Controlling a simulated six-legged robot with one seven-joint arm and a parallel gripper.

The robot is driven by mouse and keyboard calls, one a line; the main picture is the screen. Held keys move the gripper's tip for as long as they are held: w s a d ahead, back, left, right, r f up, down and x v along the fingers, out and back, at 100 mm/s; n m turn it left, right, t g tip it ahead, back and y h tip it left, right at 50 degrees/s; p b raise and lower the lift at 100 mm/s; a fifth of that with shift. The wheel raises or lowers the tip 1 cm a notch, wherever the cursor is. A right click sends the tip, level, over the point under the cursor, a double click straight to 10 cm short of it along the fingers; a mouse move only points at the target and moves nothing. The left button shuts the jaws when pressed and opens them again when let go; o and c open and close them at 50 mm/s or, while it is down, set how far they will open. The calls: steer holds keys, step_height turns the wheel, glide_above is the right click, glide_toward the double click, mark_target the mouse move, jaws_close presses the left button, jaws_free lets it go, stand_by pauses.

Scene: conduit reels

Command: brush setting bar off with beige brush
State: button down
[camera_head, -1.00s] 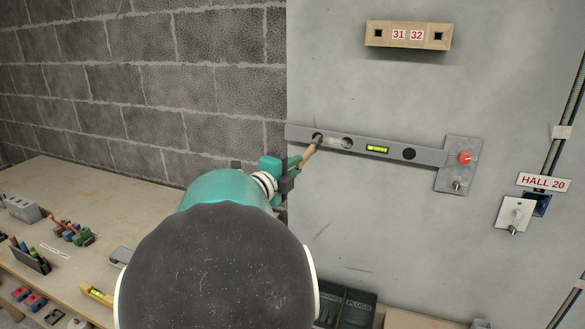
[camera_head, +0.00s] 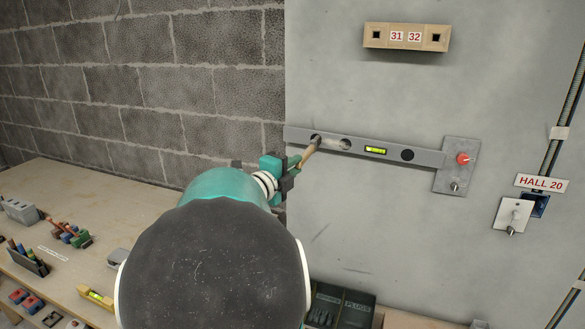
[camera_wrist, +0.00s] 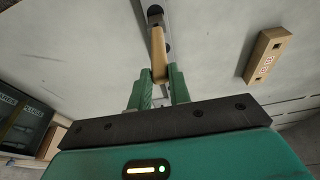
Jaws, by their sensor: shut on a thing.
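The setting bar (camera_head: 425,157) is a long grey bar with round holes and a yellow-green level vial. It lies nearly level against the grey wall, its right end at a metal plate (camera_head: 457,178) with a red knob. My gripper (camera_head: 283,172) is shut on the beige brush (camera_head: 309,155), whose dark tip is at the bar's left part, by the leftmost hole. Whether the tip touches the bar I cannot tell. In the wrist view the brush (camera_wrist: 158,52) stands out from between the green fingers (camera_wrist: 159,85), and the bar (camera_wrist: 170,18) runs behind its dark tip.
A beige block marked 31 32 (camera_head: 406,37) is on the wall above the bar. A white switch plate (camera_head: 513,214) and a HALL 20 sign (camera_head: 541,183) are at right. A wooden bench (camera_head: 100,200) with tools is at left. A dark box (camera_head: 343,306) is below.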

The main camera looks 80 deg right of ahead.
steer(key=shift+s, duration=0.1)
steer(key=shift+s+a, duration=0.6)
steer(key=shift+s, duration=4.8)
steer(key=shift+w+d, duration=0.6)
steer(key=shift+w, duration=4.9)
steer(key=shift+s+a+f, duration=0.1)
steer(key=shift+s+a, duration=0.05)
steer(key=shift+s, duration=1.3)
steer(key=shift+s+a, duration=0.15)
steer(key=shift+s, duration=1.35)
steer(key=shift+s+a+f, duration=0.1)
steer(key=shift+s, duration=1.15)
steer(key=shift+s+a, duration=0.1)
steer(key=shift+s, duration=1.15)
